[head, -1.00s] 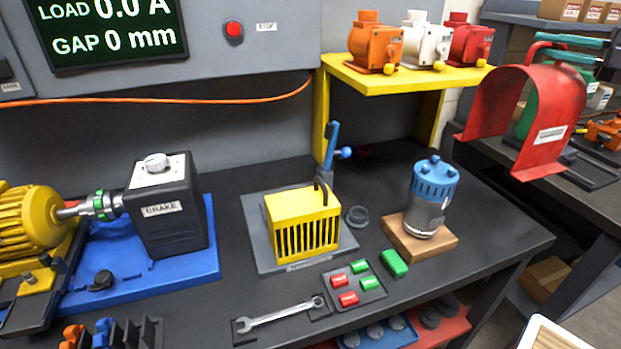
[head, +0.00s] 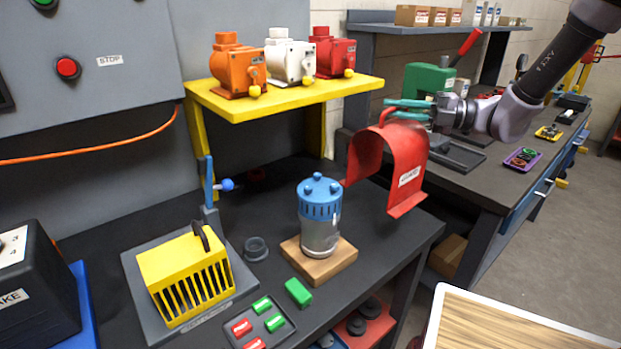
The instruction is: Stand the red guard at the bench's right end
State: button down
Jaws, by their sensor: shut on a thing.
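The red guard (head: 398,160) is a bent, arch-shaped red sheet with a handle on top and a white label. It hangs in the air over the right end of the dark bench (head: 408,236), with its open side down. My gripper (head: 404,110), with teal fingers, is shut on the guard's top handle. My arm reaches in from the upper right.
The motor stands on a wooden block (head: 333,262) close to the guard's left. A yellow shelf (head: 300,96) carries orange, white and red units behind. A yellow slotted cover (head: 185,275) sits further left. A second bench (head: 480,180) stands behind right. Bare bench top shows right of the block.

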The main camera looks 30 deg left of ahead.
notch_tip(320, 180, down, 10)
dwell(0.6)
jog(key=c, duration=0.9)
grip_release()
jog(key=shift+f, duration=0.1)
